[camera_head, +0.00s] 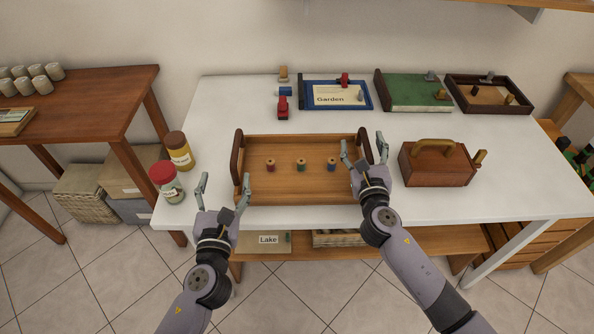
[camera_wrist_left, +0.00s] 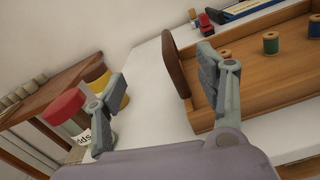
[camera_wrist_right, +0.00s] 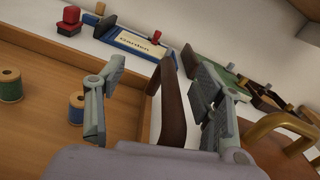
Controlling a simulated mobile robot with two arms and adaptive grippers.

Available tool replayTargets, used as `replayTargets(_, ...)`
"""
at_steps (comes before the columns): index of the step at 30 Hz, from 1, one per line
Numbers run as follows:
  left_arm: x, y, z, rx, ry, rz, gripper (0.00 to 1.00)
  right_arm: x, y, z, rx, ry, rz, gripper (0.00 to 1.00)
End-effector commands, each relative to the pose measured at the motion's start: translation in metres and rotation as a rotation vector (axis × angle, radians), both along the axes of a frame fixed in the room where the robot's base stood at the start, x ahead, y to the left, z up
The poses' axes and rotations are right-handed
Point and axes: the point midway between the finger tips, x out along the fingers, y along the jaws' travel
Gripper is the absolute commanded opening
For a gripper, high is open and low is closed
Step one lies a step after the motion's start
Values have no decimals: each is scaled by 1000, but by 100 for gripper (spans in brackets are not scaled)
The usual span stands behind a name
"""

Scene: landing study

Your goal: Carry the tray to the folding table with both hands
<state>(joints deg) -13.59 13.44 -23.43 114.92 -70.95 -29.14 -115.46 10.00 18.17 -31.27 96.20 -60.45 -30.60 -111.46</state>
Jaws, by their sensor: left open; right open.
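The wooden tray (camera_head: 290,192) lies on the white table, with dark upright handles at its left end (camera_head: 237,157) and right end (camera_head: 364,148). Three thread spools, red (camera_head: 270,165), green (camera_head: 301,165) and blue (camera_head: 332,164), stand in it. My left gripper (camera_head: 223,190) is open at the tray's front left corner. In the left wrist view the left handle (camera_wrist_left: 176,64) is ahead of its right finger. My right gripper (camera_head: 364,158) is open at the right end. In the right wrist view the right handle (camera_wrist_right: 172,105) shows between its fingers. No folding table can be told for certain.
Two jars, red-lidded (camera_head: 167,184) and yellow (camera_head: 179,151), stand left of the tray. A brown wooden box (camera_head: 437,166) stands to its right. A blue Garden frame (camera_head: 337,95), green board (camera_head: 413,92) and dark frame (camera_head: 490,95) lie behind. A brown table (camera_head: 85,100) stands at left.

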Motion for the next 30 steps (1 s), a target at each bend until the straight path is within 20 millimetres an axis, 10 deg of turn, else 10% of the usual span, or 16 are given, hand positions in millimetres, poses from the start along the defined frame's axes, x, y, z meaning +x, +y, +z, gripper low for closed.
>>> replayTargets(13,0,0,0,0,0,0,65,-8,0,-1,0,1,1,67)
replayTargets(30,0,0,0,0,0,0,65,-111,-3,-1,0,2,1,67)
